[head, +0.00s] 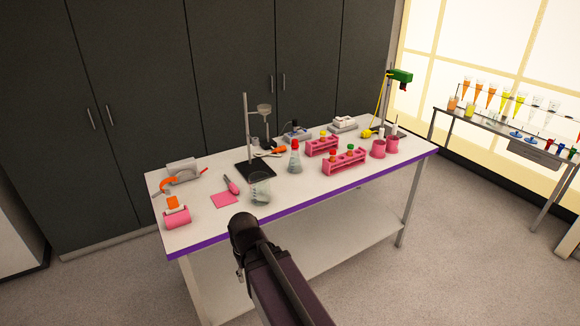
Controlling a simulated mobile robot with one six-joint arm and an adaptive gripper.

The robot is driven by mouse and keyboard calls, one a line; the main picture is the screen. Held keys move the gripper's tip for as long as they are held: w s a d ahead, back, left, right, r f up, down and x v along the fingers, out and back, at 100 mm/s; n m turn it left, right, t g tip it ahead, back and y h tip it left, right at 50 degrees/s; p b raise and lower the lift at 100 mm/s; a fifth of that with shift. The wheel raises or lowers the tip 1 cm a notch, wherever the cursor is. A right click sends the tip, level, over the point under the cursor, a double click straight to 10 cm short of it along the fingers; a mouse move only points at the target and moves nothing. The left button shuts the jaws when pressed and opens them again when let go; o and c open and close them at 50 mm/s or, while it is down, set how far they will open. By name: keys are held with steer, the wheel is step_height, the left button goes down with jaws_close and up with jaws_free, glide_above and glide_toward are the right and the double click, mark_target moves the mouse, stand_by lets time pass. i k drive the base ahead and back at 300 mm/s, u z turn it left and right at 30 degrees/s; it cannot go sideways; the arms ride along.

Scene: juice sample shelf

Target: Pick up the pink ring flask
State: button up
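A clear conical flask (295,162) with a red top stands upright near the middle of the white table (210,236). It is the only conical flask I can make out on this table. I cannot tell at this size whether it bears a pink ring. A clear glass beaker (260,188) stands in front and to the left of it. My dark arm reaches up from the bottom of the view to the table's front edge. My gripper's fingers do not show.
A stand (248,130) with a dark base is left of the flask. Pink racks (345,166) and pink cups (378,149) are to its right. A pink cloth (223,200) lies left of the beaker. A side table (480,125) holds several coloured cones. Grey floor is open in front.

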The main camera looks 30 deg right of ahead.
mark_target(295, 167)
steer(key=z, duration=0.1)
steer(key=i, duration=0.95)
steer(key=u, duration=0.05)
